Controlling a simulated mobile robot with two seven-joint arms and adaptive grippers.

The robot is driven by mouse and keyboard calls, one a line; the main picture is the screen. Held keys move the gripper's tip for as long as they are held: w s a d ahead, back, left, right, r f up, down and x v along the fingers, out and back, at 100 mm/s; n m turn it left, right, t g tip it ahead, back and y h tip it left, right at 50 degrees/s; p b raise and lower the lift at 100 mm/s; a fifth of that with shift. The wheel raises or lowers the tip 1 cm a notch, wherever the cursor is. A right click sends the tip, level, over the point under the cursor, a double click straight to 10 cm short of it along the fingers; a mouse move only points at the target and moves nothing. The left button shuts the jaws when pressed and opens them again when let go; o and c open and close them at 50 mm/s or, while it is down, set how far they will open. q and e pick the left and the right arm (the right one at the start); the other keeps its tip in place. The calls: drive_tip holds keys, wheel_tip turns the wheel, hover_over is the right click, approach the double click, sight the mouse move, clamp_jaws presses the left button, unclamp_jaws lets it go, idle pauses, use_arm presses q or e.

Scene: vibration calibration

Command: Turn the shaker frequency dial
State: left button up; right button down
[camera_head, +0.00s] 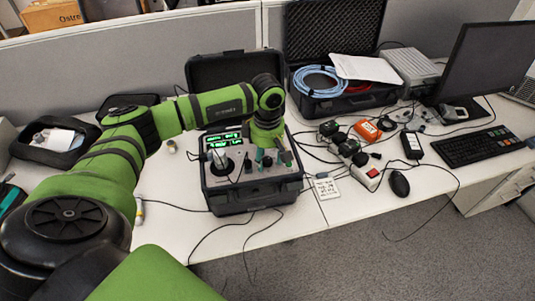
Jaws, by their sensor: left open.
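The shaker unit (251,195) is an open black case with a grey panel, standing near the front edge of the desk. Its lit green display (222,140) shows at the panel's back left. A round black part (221,165) sits at the panel's left. My left gripper (270,160) points down over the right half of the panel, its fingers apart and close to the panel. The fingers hide part of the panel, and I cannot make out the frequency dial or whether they touch it. My right gripper is not in view.
A second open case (328,105) with a blue cable (320,82) stands behind right. Adapters, a power strip (366,172), a mouse (399,184), a keyboard (478,147) and a monitor (487,62) crowd the right. Loose cables hang over the front edge.

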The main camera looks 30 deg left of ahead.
use_arm(q)
drive_tip(key=c, duration=1)
clamp_jaws()
drive_tip(key=n+b, duration=0.3)
drive_tip(key=n, duration=0.1)
drive_tip(key=shift+f, duration=0.15)
drive_tip(key=n+b, duration=0.1)
drive_tip(key=n, duration=0.2)
drive_tip(key=shift+n+b, duration=0.65)
drive_tip(key=shift+n, duration=0.75)
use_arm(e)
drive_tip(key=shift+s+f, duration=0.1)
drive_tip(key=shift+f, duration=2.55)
